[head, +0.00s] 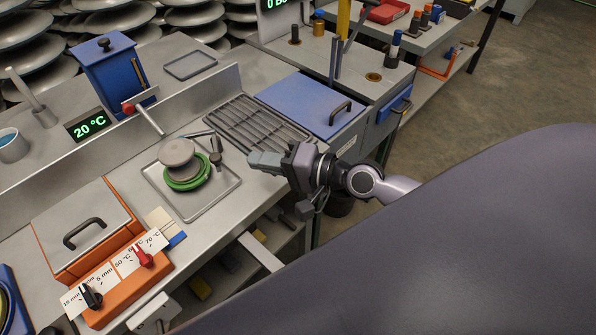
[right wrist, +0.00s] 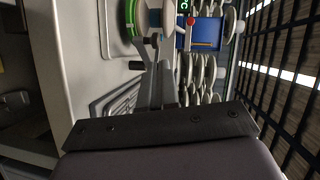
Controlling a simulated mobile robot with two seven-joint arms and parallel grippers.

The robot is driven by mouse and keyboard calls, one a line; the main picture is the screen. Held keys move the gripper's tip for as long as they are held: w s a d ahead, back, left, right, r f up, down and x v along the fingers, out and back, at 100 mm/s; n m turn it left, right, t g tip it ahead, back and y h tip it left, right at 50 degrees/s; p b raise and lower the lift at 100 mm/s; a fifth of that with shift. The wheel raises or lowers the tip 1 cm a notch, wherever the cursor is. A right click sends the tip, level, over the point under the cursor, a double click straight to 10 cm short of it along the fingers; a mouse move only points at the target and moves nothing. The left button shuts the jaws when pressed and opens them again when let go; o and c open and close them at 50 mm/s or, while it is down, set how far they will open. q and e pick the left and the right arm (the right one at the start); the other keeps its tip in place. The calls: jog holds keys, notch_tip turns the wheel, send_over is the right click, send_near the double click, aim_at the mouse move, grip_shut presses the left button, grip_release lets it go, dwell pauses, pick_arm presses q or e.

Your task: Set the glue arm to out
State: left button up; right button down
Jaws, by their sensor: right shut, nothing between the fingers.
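A blue dispenser box (head: 112,72) with a black lid knob stands at the back left of the bench. A thin pale arm (head: 149,119), which looks like the glue arm, runs from a red knob (head: 128,108) on its front toward the tray. The dispenser also shows in the right wrist view (right wrist: 207,33), with its red knob (right wrist: 190,21). My right gripper (head: 252,160) is shut and empty, right of the tray and in front of the grate, apart from the arm. Its fingers (right wrist: 155,90) point toward the dispenser side in the wrist view. My left gripper is not in view.
A metal tray (head: 228,190) holds a grey disc (head: 177,152) on a green ring (head: 188,182), with a small dark-handled tool (head: 216,158) beside them. A slotted grate (head: 255,122), a blue lid (head: 310,103) and an orange box (head: 90,235) stand nearby. A raised metal ledge (head: 195,95) runs behind.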

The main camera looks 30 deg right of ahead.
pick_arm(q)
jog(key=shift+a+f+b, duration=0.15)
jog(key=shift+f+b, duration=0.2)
pick_arm(e)
jog(key=s+d+r, duration=0.1)
jog(key=s+d, duration=0.1)
jog(key=s, duration=0.4)
jog(key=shift+s, duration=0.3)
jog(key=shift+d, duration=0.1)
jog(key=shift+s+d, duration=0.1)
